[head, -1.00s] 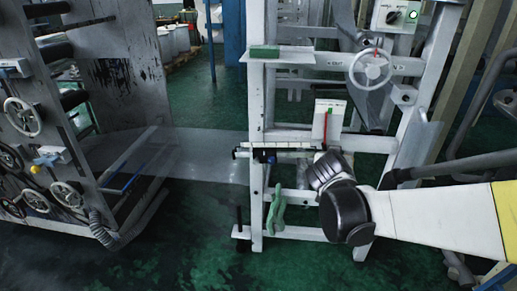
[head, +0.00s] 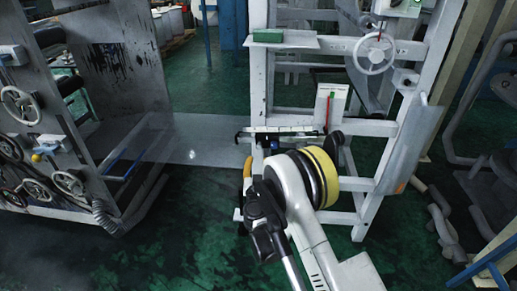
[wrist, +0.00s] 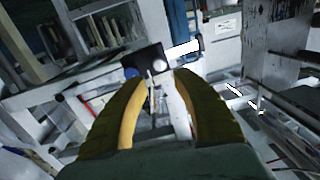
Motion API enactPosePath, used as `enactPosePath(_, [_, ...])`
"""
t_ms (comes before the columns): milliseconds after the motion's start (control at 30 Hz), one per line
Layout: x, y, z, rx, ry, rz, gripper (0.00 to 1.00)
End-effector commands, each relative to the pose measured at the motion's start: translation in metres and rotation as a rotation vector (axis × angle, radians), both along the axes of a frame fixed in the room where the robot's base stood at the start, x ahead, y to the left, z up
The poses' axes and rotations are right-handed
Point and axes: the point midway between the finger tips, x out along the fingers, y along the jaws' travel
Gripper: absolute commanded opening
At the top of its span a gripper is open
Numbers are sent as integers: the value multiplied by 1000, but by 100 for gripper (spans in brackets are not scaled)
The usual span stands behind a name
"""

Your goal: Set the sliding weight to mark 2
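The bar with marks (head: 292,135) runs level across the white frame in the head view; its mark numbers are too small to read. A dark block (wrist: 145,62), which looks like the sliding weight, shows in the wrist view with a pale rod below it. My gripper (wrist: 162,82) is open, its two curved yellowish fingers apart. The block appears just beyond the fingertips, between them in the picture; I cannot tell whether they touch. In the head view my arm hides most of the gripper and the weight.
A handwheel (head: 374,53) and a green block on a shelf (head: 282,38) are higher on the frame. A white box with a red strip (head: 331,106) stands just above the bar. A machine with several handwheels (head: 21,105) is at left, with a clear sheet between.

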Motion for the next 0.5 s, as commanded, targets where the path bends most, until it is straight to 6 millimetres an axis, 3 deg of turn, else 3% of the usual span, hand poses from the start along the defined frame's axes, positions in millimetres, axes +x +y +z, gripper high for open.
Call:
enactPosePath(300, [63, 1, -3, 0, 1, -2, 34])
enactPosePath(500, [86, 2, -1, 0, 1, -2, 34])
